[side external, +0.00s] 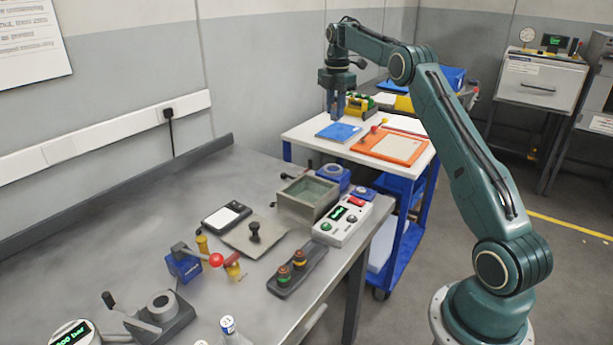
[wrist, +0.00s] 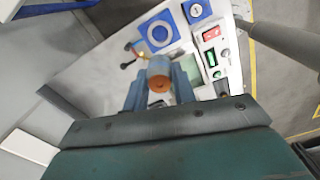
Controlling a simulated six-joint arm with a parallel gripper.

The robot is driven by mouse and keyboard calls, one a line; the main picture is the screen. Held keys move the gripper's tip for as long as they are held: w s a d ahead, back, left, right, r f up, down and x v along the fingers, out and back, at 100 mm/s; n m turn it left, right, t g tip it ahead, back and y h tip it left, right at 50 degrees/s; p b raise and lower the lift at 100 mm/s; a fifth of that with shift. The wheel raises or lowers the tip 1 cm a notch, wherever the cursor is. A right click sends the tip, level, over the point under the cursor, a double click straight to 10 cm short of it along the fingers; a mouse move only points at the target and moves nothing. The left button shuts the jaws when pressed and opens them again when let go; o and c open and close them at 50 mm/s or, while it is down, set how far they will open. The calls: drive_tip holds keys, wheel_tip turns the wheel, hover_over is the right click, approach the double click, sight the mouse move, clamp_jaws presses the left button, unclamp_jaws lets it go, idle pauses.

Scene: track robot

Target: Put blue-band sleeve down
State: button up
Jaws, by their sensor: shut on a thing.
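My gripper (side external: 340,108) points down over the left part of the white-topped trolley, near a blue mat (side external: 339,132). In the wrist view its two blue-grey fingers (wrist: 160,90) are shut on a short round piece, taken as the blue-band sleeve (wrist: 159,75). Its orange-brown end faces the camera and a paler body shows beyond. I cannot make out a blue band on it. In the side view the sleeve is too small and hidden by the fingers to tell. I cannot tell whether its lower end touches anything.
An orange-framed tray (side external: 362,151) lies right of the blue mat, with a red-knobbed tool by it. A yellow-green item (side external: 361,104) stands just behind the gripper. The grey bench holds a control box (side external: 343,221), an open bin (side external: 307,199) and a red-knobbed valve (side external: 216,260).

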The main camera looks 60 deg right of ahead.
sight(335, 120)
wheel_tip(335, 120, down, 12)
drive_tip(key=shift+r, duration=0.15)
idle(0.3)
drive_tip(key=shift+f, duration=2.85)
drive_tip(key=shift+f, duration=0.15)
drive_tip(key=o, duration=1)
drive_tip(key=shift+o, duration=0.2)
wheel_tip(335, 120, up, 12)
drive_tip(key=shift+r, duration=0.2)
